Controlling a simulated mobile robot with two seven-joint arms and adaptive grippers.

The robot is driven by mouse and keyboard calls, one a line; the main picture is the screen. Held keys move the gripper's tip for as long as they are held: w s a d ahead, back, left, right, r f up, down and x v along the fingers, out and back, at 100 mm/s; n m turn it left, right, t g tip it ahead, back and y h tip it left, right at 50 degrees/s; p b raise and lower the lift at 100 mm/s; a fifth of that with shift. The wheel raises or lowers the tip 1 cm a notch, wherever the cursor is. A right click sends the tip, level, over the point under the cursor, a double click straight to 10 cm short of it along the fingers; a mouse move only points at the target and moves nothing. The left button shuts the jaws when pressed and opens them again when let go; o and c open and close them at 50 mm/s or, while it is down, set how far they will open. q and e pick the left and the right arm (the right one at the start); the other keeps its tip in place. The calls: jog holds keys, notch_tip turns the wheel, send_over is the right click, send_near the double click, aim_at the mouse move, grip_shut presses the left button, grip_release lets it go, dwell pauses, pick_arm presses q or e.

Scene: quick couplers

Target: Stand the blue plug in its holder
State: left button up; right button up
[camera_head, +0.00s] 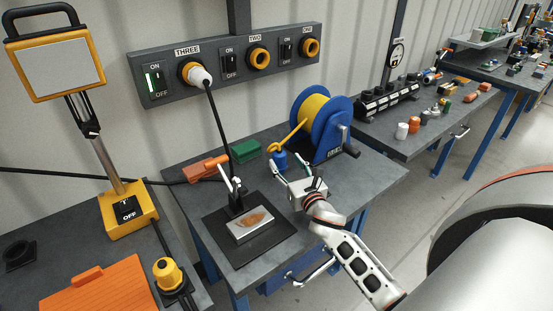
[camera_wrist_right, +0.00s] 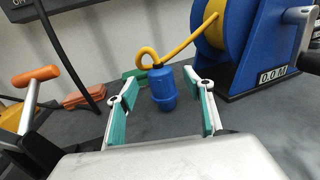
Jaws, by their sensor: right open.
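The blue plug (camera_head: 280,161) is a short blue cylinder on the end of the yellow hose, at the left foot of the blue hose reel (camera_head: 322,125). In the right wrist view the plug (camera_wrist_right: 162,88) looks upright, with the hose looping from its top. My right gripper (camera_head: 298,176) is just in front of the plug, open and empty. In its wrist view the teal-padded fingers (camera_wrist_right: 160,98) appear to either side of the plug, with gaps on both sides. I cannot make out the plug's holder. My left gripper is out of view.
A black cable (camera_head: 218,120) runs down from the wall socket panel (camera_head: 225,62). Bare bench lies right of the gripper.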

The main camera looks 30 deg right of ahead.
aim_at(282, 157)
jog(key=shift+w+d+r, duration=0.1)
jog(key=shift+w+d, duration=0.05)
jog(key=shift+w, duration=0.65)
jog(key=w, duration=0.4)
jog(key=shift+w+d, duration=0.15)
jog(key=shift+d, duration=0.2)
jog(key=shift+w, duration=0.3)
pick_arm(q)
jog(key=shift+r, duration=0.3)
pick_arm(e)
jog(key=shift+c, duration=0.4)
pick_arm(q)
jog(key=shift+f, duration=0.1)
pick_arm(e)
jog(key=c, duration=1.3)
jog(key=shift+c, duration=0.2)
